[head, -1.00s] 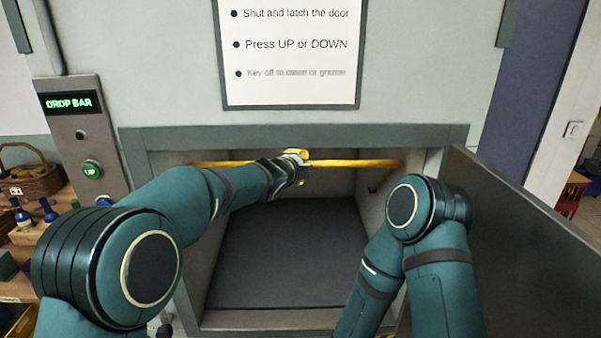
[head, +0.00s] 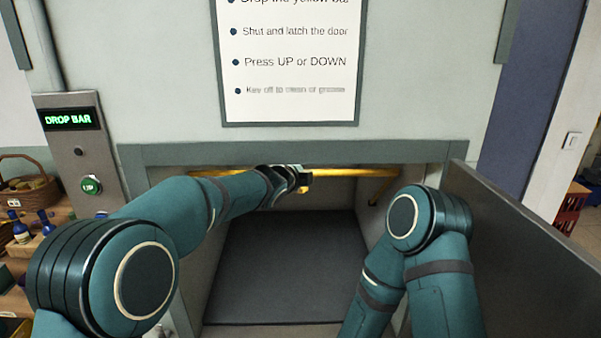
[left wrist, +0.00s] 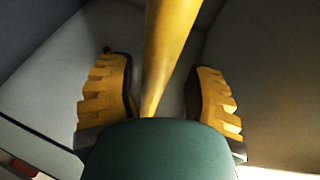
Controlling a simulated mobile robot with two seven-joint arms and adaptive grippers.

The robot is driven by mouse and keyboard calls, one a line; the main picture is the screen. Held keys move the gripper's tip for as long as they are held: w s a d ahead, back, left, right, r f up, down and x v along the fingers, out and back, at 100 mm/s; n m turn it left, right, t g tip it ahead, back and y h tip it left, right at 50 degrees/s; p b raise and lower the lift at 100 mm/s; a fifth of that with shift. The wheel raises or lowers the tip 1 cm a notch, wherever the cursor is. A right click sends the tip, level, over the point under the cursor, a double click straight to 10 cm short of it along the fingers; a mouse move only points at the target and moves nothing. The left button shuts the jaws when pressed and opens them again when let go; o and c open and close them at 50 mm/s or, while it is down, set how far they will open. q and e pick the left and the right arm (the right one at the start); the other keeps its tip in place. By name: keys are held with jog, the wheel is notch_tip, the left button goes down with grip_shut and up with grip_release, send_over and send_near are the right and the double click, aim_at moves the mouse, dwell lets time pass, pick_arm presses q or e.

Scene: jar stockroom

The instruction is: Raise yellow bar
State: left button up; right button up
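The yellow bar (head: 345,173) runs across the inside of the lift opening, close under its top edge. My left gripper (head: 304,181) reaches into the opening at the middle of the bar. In the left wrist view the bar (left wrist: 170,45) passes between the two yellow-padded fingers of my left gripper (left wrist: 160,103). Both fingers stand apart from the bar, with gaps on each side. My right arm is at the right, but its gripper is hidden.
The door (head: 525,250) stands open at the right. A control panel (head: 80,150) at the left reads DROP BAR and has a green UP button (head: 91,186). The dark lift floor (head: 285,265) is empty. A shelf with bottles and a basket (head: 27,190) is at far left.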

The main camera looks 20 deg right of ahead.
pick_arm(q)
jog(key=shift+f, duration=0.1)
jog(key=v, duration=1.2)
jog(key=s+a+f+n+g+y+b, duration=0.15)
jog(key=a+f+n, duration=0.3)
jog(key=f, duration=0.65)
jog(key=s+a+f+n+g+y+b, duration=0.15)
jog(key=a+f+n, duration=0.35)
jog(key=f, duration=0.6)
jog(key=s+a+f+n+g+y+b, duration=0.15)
jog(key=a+f+n, duration=0.35)
jog(key=f, duration=0.7)
jog(key=s+a+f+n+g+b, duration=0.1)
jog(key=s+a+f+n, duration=0.2)
jog(key=s+f, duration=0.3)
jog(key=s+a+f+n+g+y+b, duration=0.1)
jog(key=s+a+f+n, duration=0.3)
jog(key=s, duration=0.5)
jog(key=s+a+f+n+g+b, duration=0.2)
jog(key=s+a+f+n+g, duration=0.1)
jog(key=s+f, duration=0.4)
notch_tip(320, 180, down, 2)
jog(key=shift+s+a+f+n, duration=0.1)
jog(key=shift+s+a+n, duration=0.3)
jog(key=shift+n, duration=0.65)
